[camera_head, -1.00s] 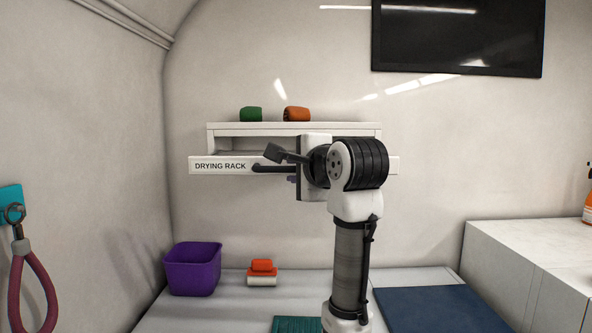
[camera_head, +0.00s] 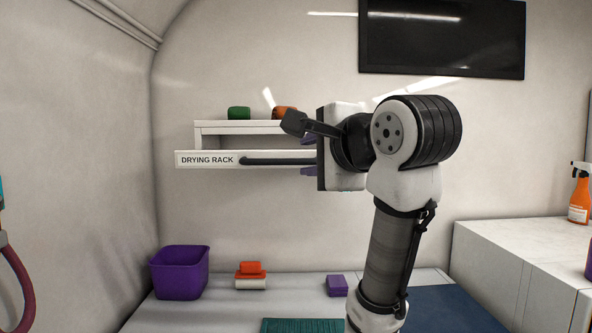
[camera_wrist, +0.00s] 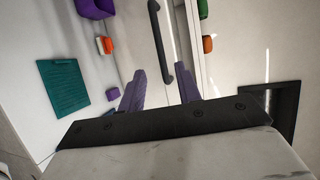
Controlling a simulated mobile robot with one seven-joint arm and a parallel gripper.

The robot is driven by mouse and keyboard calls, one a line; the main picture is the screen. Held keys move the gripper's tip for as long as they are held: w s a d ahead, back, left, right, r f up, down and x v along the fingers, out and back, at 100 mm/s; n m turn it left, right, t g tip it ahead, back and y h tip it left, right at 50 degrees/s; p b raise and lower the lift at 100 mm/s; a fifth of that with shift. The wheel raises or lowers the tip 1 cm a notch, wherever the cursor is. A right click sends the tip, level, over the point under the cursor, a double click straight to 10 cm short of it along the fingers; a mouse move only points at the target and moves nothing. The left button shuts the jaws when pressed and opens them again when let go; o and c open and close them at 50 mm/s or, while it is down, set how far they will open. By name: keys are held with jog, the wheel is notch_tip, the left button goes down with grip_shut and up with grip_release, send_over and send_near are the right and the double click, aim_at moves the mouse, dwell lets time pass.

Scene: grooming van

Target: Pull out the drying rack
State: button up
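The drying rack (camera_head: 207,159) is a white panel labelled "DRYING RACK" under a white shelf on the back wall, with a long black bar handle (camera_head: 275,161). I cannot tell how far out the panel stands. My gripper (camera_head: 306,157) is at the handle's right end, with one purple finger above the bar's line and one below. In the wrist view the two fingers (camera_wrist: 160,80) stand apart, with the handle (camera_wrist: 160,40) running between them in the picture. No contact shows. The arm hides the rack's right part.
A green roll (camera_head: 239,113) and an orange roll (camera_head: 284,112) lie on the shelf (camera_head: 215,129). Below stand a purple bin (camera_head: 180,274), an orange-and-white block (camera_head: 251,277), a purple block (camera_head: 337,286) and a teal mat (camera_head: 300,326). A spray bottle (camera_head: 579,200) stands at right.

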jog(key=shift+v, duration=1.05)
